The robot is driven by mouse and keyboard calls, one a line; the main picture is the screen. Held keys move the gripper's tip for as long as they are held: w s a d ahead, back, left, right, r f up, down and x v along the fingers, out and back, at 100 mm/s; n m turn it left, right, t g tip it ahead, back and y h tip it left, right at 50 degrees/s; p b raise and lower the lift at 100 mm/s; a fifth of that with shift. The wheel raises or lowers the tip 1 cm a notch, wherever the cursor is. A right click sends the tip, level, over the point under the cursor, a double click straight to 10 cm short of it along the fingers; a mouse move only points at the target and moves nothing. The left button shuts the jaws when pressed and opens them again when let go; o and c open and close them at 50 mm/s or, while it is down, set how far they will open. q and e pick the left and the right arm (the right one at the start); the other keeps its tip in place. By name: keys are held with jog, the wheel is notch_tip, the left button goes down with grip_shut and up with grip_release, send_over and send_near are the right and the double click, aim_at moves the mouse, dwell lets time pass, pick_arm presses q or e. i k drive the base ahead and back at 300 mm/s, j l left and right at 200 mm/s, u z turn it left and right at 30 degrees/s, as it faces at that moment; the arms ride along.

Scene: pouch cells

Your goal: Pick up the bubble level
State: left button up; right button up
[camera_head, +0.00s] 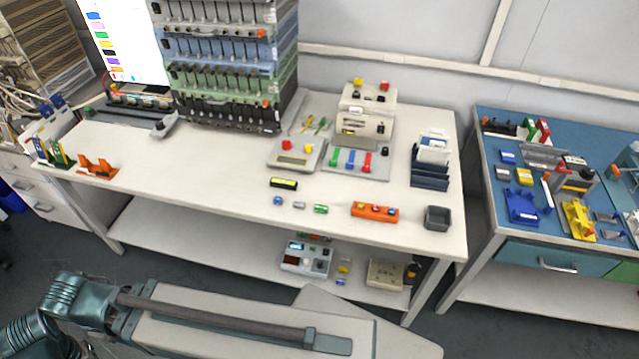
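A small black bar with a yellow strip on it, which looks like the bubble level (284,183), lies flat on the white table (215,185). Neither of my grippers is in view. Only parts of my own body show along the bottom left, well in front of the table.
Small blue, grey and green pieces lie just in front of the level. An orange block (375,212) and a dark grey bin (437,218) stand to the right. A button device (297,154) is behind.

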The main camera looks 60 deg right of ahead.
aim_at(278, 182)
jog(key=z, duration=2.4)
jog(key=j+z, duration=0.3)
jog(key=z, duration=0.15)
jog(key=j+z, duration=0.25)
jog(key=z, duration=0.2)
jog(key=j+z, duration=0.3)
jog(key=z, duration=0.2)
jog(key=k+j+z, duration=0.1)
jog(key=j, duration=0.25)
jog(key=k+j+z, duration=0.1)
jog(key=j, duration=0.25)
jog(key=k+j, duration=0.25)
jog(key=k+j+z, duration=0.15)
jog(key=j, duration=0.3)
